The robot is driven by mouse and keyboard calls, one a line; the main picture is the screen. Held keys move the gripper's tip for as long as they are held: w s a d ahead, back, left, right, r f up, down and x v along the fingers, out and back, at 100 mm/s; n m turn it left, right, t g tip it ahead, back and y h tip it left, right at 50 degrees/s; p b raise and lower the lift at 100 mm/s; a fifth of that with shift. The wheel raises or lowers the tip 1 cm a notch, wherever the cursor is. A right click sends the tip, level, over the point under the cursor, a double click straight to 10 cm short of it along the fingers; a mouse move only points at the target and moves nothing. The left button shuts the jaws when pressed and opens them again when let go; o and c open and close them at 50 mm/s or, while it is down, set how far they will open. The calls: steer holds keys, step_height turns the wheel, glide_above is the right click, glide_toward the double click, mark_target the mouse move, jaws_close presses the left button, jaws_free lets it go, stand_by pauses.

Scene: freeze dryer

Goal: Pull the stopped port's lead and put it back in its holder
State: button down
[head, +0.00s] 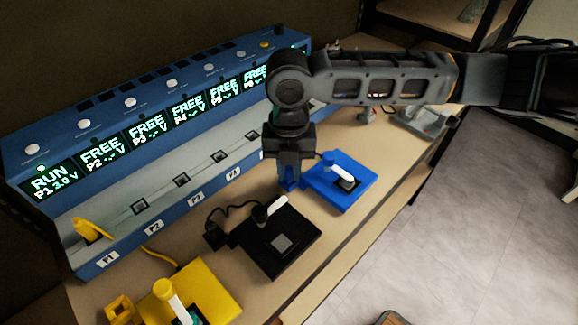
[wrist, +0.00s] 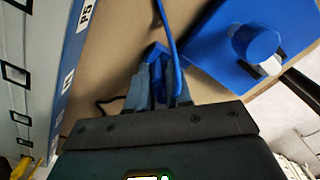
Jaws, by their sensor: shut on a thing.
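My gripper (head: 289,180) is shut on a blue lead plug, low over the bench in front of the console. In the wrist view the blue plug (wrist: 159,82) sits between my fingers (wrist: 158,90), with its blue cable (wrist: 170,38) running up the picture. A blue block (wrist: 154,52) shows just beyond the fingertips, likely the holder; I cannot tell whether the plug is seated in it. The blue base (head: 345,192) lies just right of the gripper. The console display (head: 170,125) reads RUN 3.0 V at P1 and FREE at P2 to P6.
A yellow lead (head: 92,229) is in port P1. A black base (head: 262,255) with its dark holder (head: 215,236) lies left of the gripper. A yellow base (head: 215,292) and yellow holder (head: 119,308) are nearer. The bench's front edge runs along the right.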

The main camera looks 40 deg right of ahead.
steer(key=c, duration=1)
jaws_free()
steer(key=shift+o, duration=0.2)
steer(key=shift+r, duration=3.95)
